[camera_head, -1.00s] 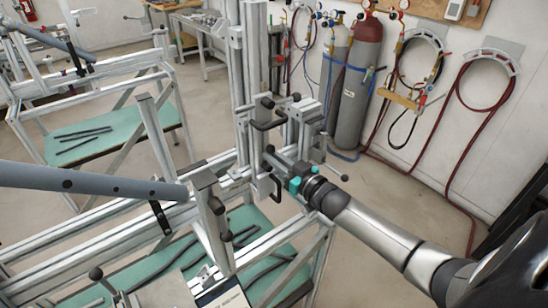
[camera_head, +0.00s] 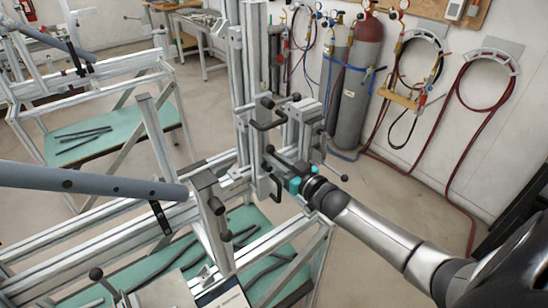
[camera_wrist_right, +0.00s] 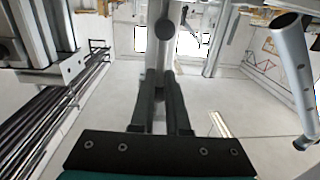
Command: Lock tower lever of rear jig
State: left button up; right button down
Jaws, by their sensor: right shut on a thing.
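The rear jig's upright tower (camera_head: 243,75) is a silver aluminium profile on a long rail. A carriage with dark handles (camera_head: 268,113) sits at its lower part. My right gripper (camera_head: 277,160), behind its teal band, reaches the carriage from the right. In the right wrist view its two dark fingers (camera_wrist_right: 160,108) are closed together on the tower lever (camera_wrist_right: 165,38), whose round dark end shows just beyond the fingertips. The exact contact is partly hidden in the head view. My left gripper is not in view.
A grey tube (camera_head: 90,180) lies across the left, ending near a clamp post (camera_head: 210,205). Dark tubes rest on the green shelf (camera_head: 245,222) below. A second jig (camera_head: 85,75) stands at the back left. Gas cylinders (camera_head: 358,80) stand by the wall. Open floor lies right of the jig.

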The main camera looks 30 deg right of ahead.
aim_at(264, 165)
jog(key=shift+a, duration=0.15)
jog(key=shift+a+n+p, duration=0.4)
jog(key=shift+n+p, duration=0.1)
jog(key=shift+n, duration=0.6)
jog(key=n, duration=0.1)
jog(key=a+n, duration=0.1)
jog(key=shift+s+a+f+n, duration=0.1)
jog(key=shift+f+n, duration=0.1)
jog(key=shift+n, duration=0.1)
jog(key=shift+a+f+n, duration=0.25)
jog(key=shift+a+n, duration=0.15)
jog(key=shift+n, duration=0.5)
jog(key=shift+s+a+f+n+g+h+b, duration=0.1)
jog(key=shift+a+f+n+h+b, duration=0.45)
jog(key=shift+n, duration=1.2)
jog(key=shift+a+f+n+g+y+b, duration=0.1)
jog(key=shift+a+f+n+b, duration=0.2)
jog(key=shift+f+n+b, duration=1.05)
jog(key=shift+s+a+f+n+g+h+p, duration=0.1)
jog(key=shift+a+f+n+h, duration=0.25)
jog(key=shift+n, duration=1.85)
